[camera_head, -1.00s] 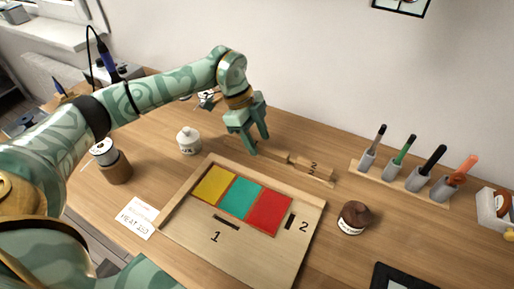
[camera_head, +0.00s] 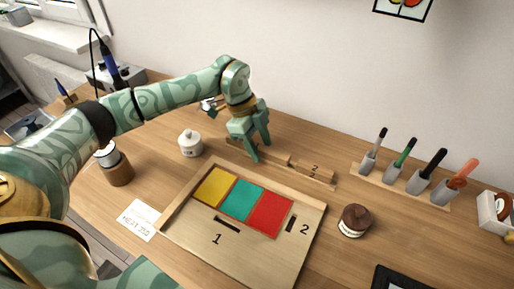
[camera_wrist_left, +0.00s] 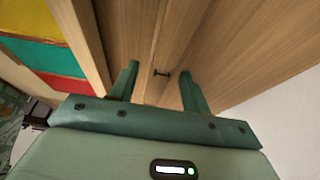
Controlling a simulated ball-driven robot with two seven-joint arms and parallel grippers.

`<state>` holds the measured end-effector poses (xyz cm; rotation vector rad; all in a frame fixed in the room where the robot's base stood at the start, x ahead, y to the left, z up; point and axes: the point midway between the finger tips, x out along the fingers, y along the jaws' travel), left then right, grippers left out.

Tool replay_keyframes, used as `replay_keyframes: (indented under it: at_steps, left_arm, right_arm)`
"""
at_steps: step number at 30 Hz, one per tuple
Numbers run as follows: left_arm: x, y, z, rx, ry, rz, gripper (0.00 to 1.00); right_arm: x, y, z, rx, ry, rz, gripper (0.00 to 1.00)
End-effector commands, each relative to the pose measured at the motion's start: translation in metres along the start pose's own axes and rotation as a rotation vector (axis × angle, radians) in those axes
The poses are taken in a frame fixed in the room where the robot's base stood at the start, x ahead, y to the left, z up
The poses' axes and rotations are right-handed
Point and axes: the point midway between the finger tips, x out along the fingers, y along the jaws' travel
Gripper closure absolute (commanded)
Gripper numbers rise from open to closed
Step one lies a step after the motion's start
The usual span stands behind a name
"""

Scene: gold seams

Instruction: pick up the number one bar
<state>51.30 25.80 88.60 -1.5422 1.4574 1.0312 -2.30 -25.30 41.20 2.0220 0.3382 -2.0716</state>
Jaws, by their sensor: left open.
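The number one bar (camera_wrist_left: 162,73) is pale wood with a dark "1" on it. In the left wrist view it lies between and beyond my fingers. In the head view its wood (camera_head: 277,157) shows beside my fingers, with its number hidden. My left gripper (camera_head: 260,151) is open and empty, pointing down over the bar; it also shows in the left wrist view (camera_wrist_left: 160,70). I cannot tell whether the fingers touch the bar. My right gripper is not in view.
The number two bar (camera_head: 315,171) sits to the right on the same wooden rack (camera_head: 333,185). A wooden tray (camera_head: 313,232) with yellow, teal and red panels and two slots lies in front. A white jar (camera_head: 190,144) stands left, a brown-topped jar (camera_head: 355,219) right.

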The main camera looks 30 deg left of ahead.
Motion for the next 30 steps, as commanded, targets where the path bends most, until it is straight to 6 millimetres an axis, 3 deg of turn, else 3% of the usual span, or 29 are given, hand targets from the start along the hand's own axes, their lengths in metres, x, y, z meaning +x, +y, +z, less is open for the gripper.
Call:
replay_keyframes:
  at_steps: [2,7,20,26,30]
  left_arm:
    - [0.000,0.000,0.000,0.000,0.000,0.000,0.53]
    - [0.000,0.000,0.000,0.000,0.000,0.000,1.00]
    - [-0.003,-0.001,0.000,0.000,0.000,-0.002,1.00]
    - [-0.042,-0.001,-0.017,0.003,0.000,-0.009,1.00]
    - [-0.067,0.026,-0.041,0.007,0.000,-0.006,1.00]
  right_arm:
    - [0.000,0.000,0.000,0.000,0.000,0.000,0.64]
    - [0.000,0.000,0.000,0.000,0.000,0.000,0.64]
    - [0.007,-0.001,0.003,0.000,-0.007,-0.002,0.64]
    - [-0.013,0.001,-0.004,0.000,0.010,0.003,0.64]
    - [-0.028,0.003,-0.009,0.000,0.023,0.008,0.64]
